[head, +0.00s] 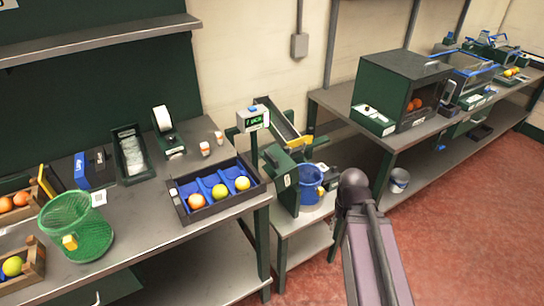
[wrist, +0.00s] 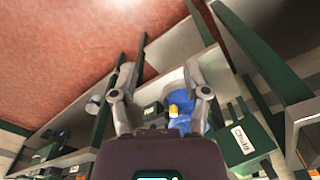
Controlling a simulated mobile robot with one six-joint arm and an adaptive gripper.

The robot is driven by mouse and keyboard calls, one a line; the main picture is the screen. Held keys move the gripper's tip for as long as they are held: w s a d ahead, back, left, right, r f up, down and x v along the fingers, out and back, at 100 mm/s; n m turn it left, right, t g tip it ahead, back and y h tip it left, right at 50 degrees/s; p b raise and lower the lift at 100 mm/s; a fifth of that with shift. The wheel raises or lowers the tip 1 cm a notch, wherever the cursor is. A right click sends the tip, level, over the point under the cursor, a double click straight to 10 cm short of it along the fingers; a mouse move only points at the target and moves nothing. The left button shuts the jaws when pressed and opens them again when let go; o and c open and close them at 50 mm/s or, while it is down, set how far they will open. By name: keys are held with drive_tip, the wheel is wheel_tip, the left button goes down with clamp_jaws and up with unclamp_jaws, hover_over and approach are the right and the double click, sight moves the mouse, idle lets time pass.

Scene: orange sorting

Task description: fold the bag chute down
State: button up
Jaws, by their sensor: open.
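A sloped grey channel with dark sides (head: 283,120), which looks like the bag chute, stands tilted behind the weighing display; a yellow piece (head: 307,140) is at its lower end. Below it is a green box with a white label (head: 284,182), also in the wrist view (wrist: 246,140). A blue bucket-like container (head: 310,186) stands beside the box. In the wrist view the blue container (wrist: 185,124) with a yellow tab shows between the fingers of my gripper (wrist: 160,70). The fingers are spread and apparently empty. In the head view my arm hides the gripper's fingertips.
The left bench holds a dark tray (head: 184,212) with blue dividers and several fruits, and a green mesh basket (head: 85,240). A weighing display (head: 252,119) stands at the bench's right end. A dark green cabinet (head: 402,85) sits on the right bench. Red floor (head: 450,215) is open at right.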

drive_tip(key=n+t+y+p, duration=0.1)
drive_tip(key=n+t+p, duration=0.5)
drive_tip(key=p, duration=0.9)
approach(271, 156)
wheel_tip(271, 156, up, 3)
drive_tip(key=n+g, duration=0.1)
drive_tip(key=shift+s+d, duration=0.1)
drive_tip(key=shift+d, duration=0.05)
drive_tip(key=b+x, duration=1.2)
drive_tip(key=x, duration=0.1)
drive_tip(key=shift+f, duration=0.4)
